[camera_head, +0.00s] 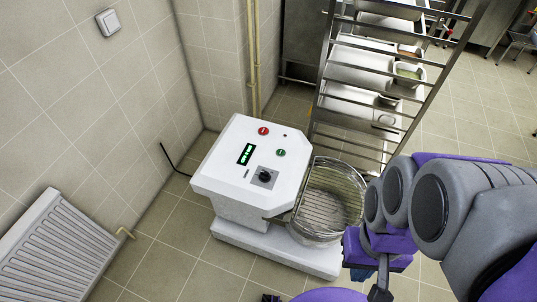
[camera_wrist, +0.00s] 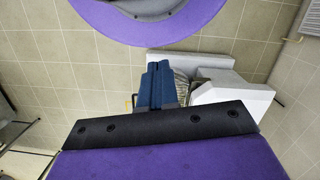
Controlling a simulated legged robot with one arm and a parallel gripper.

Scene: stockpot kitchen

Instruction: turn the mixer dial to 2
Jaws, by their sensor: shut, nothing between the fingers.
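The white mixer (camera_head: 240,170) stands on the floor near the tiled wall, with its slanted control panel facing up. The dial (camera_head: 265,176) is a small black knob on a grey square plate; its marks and pointer are too small to read. Above it are a green-lit display (camera_head: 246,154), a red button (camera_head: 263,131) and a green button (camera_head: 281,153). My gripper (camera_head: 381,292) is low at the lower right, apart from the dial. In the wrist view its blue fingers (camera_wrist: 157,88) are shut and empty, with the mixer (camera_wrist: 235,97) behind and to the right; the dial does not show there.
A caged metal bowl (camera_head: 330,195) sits at the mixer's right side. A metal rack (camera_head: 370,70) with trays stands behind it. A white radiator (camera_head: 55,250) is at the lower left by the wall. The tiled floor (camera_head: 170,265) in front of the mixer is clear.

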